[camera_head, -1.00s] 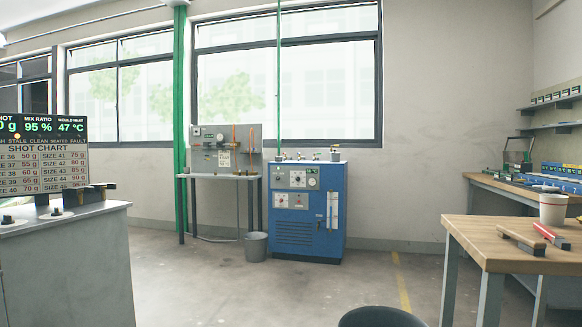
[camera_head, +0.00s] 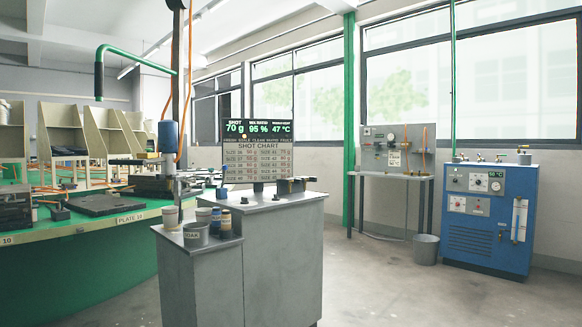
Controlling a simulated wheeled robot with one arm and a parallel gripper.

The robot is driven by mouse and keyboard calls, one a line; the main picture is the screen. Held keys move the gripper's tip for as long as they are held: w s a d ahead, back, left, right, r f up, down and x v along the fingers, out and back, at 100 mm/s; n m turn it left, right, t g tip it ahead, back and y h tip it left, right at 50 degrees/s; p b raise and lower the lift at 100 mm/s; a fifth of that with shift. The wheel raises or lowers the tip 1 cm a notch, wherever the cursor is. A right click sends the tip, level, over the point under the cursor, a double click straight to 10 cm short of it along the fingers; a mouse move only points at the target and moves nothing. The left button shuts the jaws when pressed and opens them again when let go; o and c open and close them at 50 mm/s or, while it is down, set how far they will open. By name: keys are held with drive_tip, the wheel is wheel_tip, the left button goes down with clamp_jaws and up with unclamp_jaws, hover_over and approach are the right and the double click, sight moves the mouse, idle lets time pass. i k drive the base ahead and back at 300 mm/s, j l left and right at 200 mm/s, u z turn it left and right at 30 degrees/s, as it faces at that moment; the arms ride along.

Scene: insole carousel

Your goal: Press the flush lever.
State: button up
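No part is clearly marked as the flush lever, and I cannot tell which small part it is. A grey console (camera_head: 270,245) stands in the middle with dark controls (camera_head: 290,186) on its top, too small to make out. Behind them a display (camera_head: 258,130) reads 70 g, 95 % and 47 °C above a shot chart. Left of the console, a mixing head with a blue cylinder (camera_head: 168,134) hangs over the carousel's edge. My gripper is not in view.
The green carousel (camera_head: 105,235) with a "PLATE 10" label fills the left. A lower grey shelf (camera_head: 190,240) holds cups and jars. A blue machine (camera_head: 488,225), a grey bucket (camera_head: 426,249) and a panel bench (camera_head: 390,175) stand along the right wall. Floor at front right is clear.

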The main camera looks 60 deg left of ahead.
sight(224, 167)
drive_tip(key=u, duration=2.2)
drive_tip(key=i+u, duration=0.25)
drive_tip(key=i+l, duration=0.15)
drive_tip(key=i, duration=0.35)
drive_tip(key=i+l+u, duration=0.1)
drive_tip(key=i, duration=0.35)
drive_tip(key=i+l, duration=0.2)
drive_tip(key=i, duration=0.3)
drive_tip(key=i+l+u, duration=0.1)
drive_tip(key=i, duration=0.4)
drive_tip(key=i+l, duration=0.25)
drive_tip(key=i, duration=0.2)
